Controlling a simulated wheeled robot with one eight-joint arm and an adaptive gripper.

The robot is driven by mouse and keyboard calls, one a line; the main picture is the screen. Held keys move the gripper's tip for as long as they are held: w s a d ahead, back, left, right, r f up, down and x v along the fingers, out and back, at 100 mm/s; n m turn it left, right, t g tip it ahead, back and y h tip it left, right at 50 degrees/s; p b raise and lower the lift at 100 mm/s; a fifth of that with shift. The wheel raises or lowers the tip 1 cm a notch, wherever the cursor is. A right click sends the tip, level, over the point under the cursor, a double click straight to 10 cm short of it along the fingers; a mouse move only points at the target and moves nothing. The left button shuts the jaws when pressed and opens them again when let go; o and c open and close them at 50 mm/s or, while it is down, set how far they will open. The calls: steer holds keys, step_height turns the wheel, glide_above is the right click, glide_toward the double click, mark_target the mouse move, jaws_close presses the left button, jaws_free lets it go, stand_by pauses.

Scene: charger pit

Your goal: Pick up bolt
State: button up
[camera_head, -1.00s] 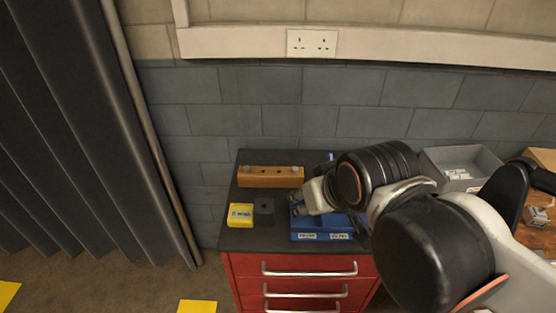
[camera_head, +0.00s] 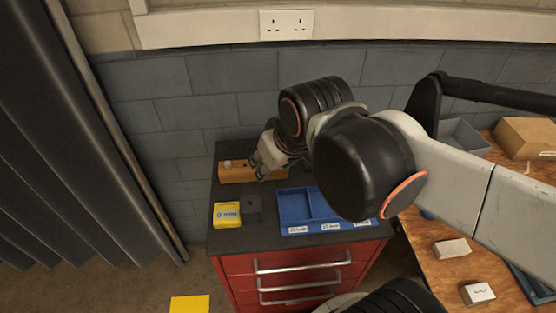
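A wooden block (camera_head: 236,173) lies at the back of the dark cabinet top. A small pale bolt head (camera_head: 228,163) shows on its left part. In the earlier frame a second bolt head shows at the block's right end; my gripper and arm now cover that place. My gripper (camera_head: 258,172) points down and left at the right part of the block. The fingertips are small and dark, and I cannot tell whether they are open, shut, or touching anything. A blue tray (camera_head: 296,208) with compartments and white labels on its front sits at the front right of the top.
A yellow box (camera_head: 227,213) and a small dark block (camera_head: 253,208) stand in front of the wooden block. The red drawer cabinet (camera_head: 238,265) carries them. On the right, a wooden table (camera_head: 440,275) holds a grey bin (camera_head: 462,134), a cardboard box (camera_head: 525,137) and small boxes.

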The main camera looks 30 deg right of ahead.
steer(key=w+d+f+n+g+p, duration=0.25)
steer(key=w+d+p, duration=0.2)
steer(key=w, duration=0.35)
steer(key=w+d+f+n+g+p, duration=0.1)
steer(key=w+d+n+g+p, duration=0.25)
steer(key=w+d, duration=0.35)
steer(key=shift+m, duration=0.3)
steer(key=f+b, duration=0.1)
steer(key=f, duration=0.2)
steer(key=f+b, duration=0.1)
steer(key=f, duration=0.1)
steer(key=w+a+f+b, duration=0.1)
steer(key=f, duration=0.2)
steer(key=shift+a+f, duration=0.1)
steer(key=shift+f, duration=0.2)
step_height(320, 180, down, 5)
steer(key=shift+w+b, duration=0.1)
steer(key=shift+b, duration=1.15)
steer(key=shift+r, duration=0.1)
steer(key=shift+c, duration=0.2)
jaws_close()
